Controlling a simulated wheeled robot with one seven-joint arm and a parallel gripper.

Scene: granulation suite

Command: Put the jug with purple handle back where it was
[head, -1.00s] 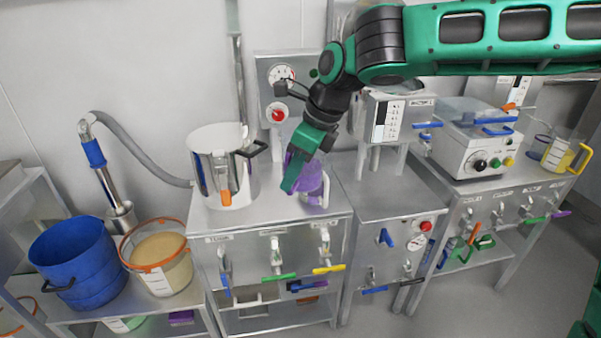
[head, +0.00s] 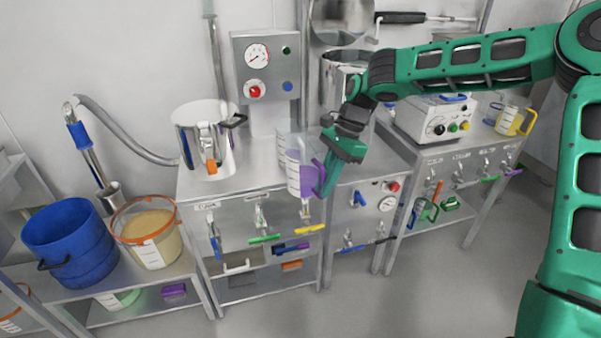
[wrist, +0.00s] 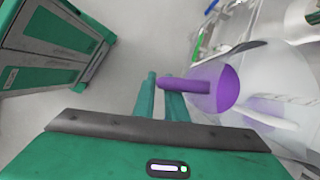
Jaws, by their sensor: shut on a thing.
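The clear jug (head: 299,172) with a purple handle (head: 319,178) is at the front edge of the left steel bench in the head view. My gripper (head: 325,186) is shut on the handle from the right side. In the wrist view the handle (wrist: 186,87) runs between my gripper's fingers (wrist: 160,100), and the clear jug body (wrist: 275,85) is to the right. The jug looks about upright in the head view. I cannot tell how far its base is above the bench.
A steel pot (head: 207,140) with an orange-tabbed clamp stands on the bench (head: 245,182) to the left. A gauge box (head: 266,68) rises behind. Blue tub (head: 70,242) and orange-rimmed bucket (head: 150,232) sit lower left. A yellow-handled jug (head: 510,120) stands far right.

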